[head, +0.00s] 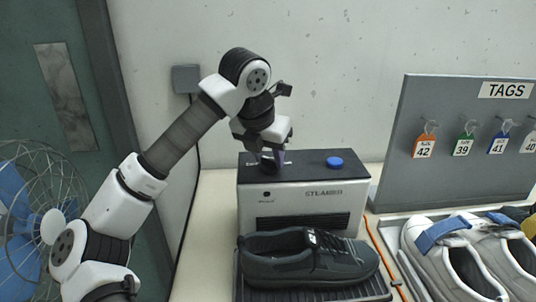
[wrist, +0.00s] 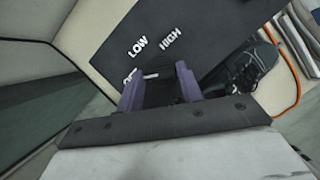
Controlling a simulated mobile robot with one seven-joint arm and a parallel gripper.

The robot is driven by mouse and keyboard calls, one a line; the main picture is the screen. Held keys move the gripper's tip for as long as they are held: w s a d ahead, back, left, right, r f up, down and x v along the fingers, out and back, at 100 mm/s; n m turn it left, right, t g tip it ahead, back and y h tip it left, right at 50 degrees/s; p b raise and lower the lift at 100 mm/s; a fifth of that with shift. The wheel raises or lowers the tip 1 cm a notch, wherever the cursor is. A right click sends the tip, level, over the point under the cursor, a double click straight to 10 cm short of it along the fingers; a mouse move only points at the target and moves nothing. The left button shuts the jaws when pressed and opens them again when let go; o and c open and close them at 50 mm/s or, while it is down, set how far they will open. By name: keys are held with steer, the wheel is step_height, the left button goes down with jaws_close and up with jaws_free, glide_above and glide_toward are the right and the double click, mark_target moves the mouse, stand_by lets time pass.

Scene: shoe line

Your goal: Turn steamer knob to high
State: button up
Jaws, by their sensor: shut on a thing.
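The steamer (head: 304,205) is a white box with a dark top on the bench, marked STEAMER on its front. My gripper (head: 272,160) points down over the left part of its top. In the wrist view, its two purple fingers (wrist: 160,88) are shut on the dark knob (wrist: 160,94), which they partly hide. A short white mark on the knob lies beside a partly hidden label that seems to read OFF (wrist: 130,76). The labels LOW (wrist: 138,46) and HIGH (wrist: 171,39) are printed on the dark top beyond the knob.
A blue button (head: 335,162) sits on the steamer's top right. A black shoe (head: 305,262) rests on a tray in front. White shoes (head: 450,255) lie in a tray at right, below a grey tag board (head: 450,180). An orange cord (head: 377,245) runs between. A fan (head: 40,215) stands left.

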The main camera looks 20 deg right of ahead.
steer(key=m+g, duration=0.1)
steer(key=m, duration=0.1)
steer(key=m+h, duration=0.1)
steer(key=m, duration=0.2)
steer(key=shift+w+a+r+g, duration=0.1)
steer(key=shift+w+a+g, duration=0.1)
steer(key=shift+g, duration=0.2)
steer(key=m+g+p, duration=0.1)
steer(key=m, duration=0.2)
steer(key=m+g+p, duration=0.1)
steer(key=m+p, duration=0.1)
steer(key=m, duration=0.1)
steer(key=shift+w+d+r, duration=0.1)
steer(key=shift+w, duration=0.1)
steer(key=m+g+p, duration=0.1)
steer(key=m, duration=0.2)
steer(key=m+g+y+p, duration=0.1)
steer(key=m+p, duration=0.1)
steer(key=m, duration=0.1)
steer(key=shift+w+d+m+g, duration=0.2)
steer(key=shift+m+g, duration=0.1)
steer(key=shift+m, duration=0.1)
steer(key=m+y+p, duration=0.1)
steer(key=m, duration=0.1)
steer(key=m+y+p, duration=0.1)
steer(key=m+p, duration=0.1)
steer(key=m, duration=0.1)
steer(key=shift+w+d+m+g, duration=0.1)
steer(key=shift+m+g, duration=0.2)
steer(key=shift+g, duration=0.1)
